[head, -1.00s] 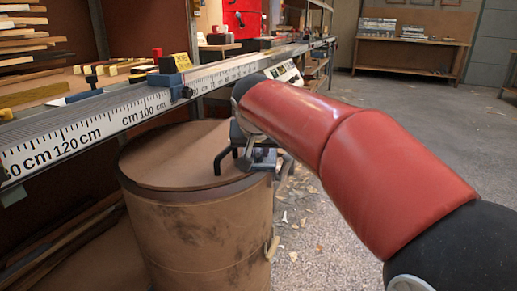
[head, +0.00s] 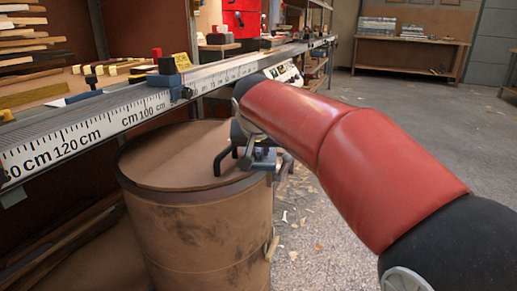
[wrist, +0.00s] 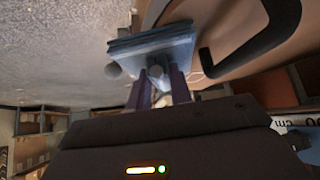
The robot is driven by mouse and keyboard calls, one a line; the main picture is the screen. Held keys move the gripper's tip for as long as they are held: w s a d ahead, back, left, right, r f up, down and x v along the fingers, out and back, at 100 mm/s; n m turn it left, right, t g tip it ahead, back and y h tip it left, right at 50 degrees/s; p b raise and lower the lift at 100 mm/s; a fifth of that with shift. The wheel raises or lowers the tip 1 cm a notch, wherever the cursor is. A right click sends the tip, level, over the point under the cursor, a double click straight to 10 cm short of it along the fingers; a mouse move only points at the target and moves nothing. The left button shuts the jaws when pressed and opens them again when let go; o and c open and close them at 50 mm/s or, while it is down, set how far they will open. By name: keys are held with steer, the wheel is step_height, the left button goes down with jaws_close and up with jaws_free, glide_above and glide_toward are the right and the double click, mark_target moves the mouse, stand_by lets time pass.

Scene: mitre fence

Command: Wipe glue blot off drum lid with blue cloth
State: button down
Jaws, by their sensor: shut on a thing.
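The brown drum (head: 200,225) stands below the long rule, its flat lid (head: 175,160) facing up. A dark bent handle (head: 222,160) shows at the lid's right side; it is large in the wrist view (wrist: 262,42). My gripper (head: 262,152) is at the lid's right edge, partly hidden by my red arm. I cannot make out a glue blot on the visible lid.
A long metal rule (head: 90,125) with cm marks runs over the lid's back left. Wood strips (head: 20,40) lie on shelves at left. A bench (head: 410,52) stands far back. The floor at right is open, with shavings (head: 300,215) beside the drum.

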steer(key=shift+s+f, duration=0.1)
steer(key=shift+s, duration=0.5)
steer(key=shift+w+p, duration=0.7)
steer(key=shift+w, duration=0.75)
steer(key=shift+s, duration=0.1)
steer(key=shift+s+b, duration=0.9)
steer(key=shift+s, duration=0.45)
steer(key=shift+w, duration=0.1)
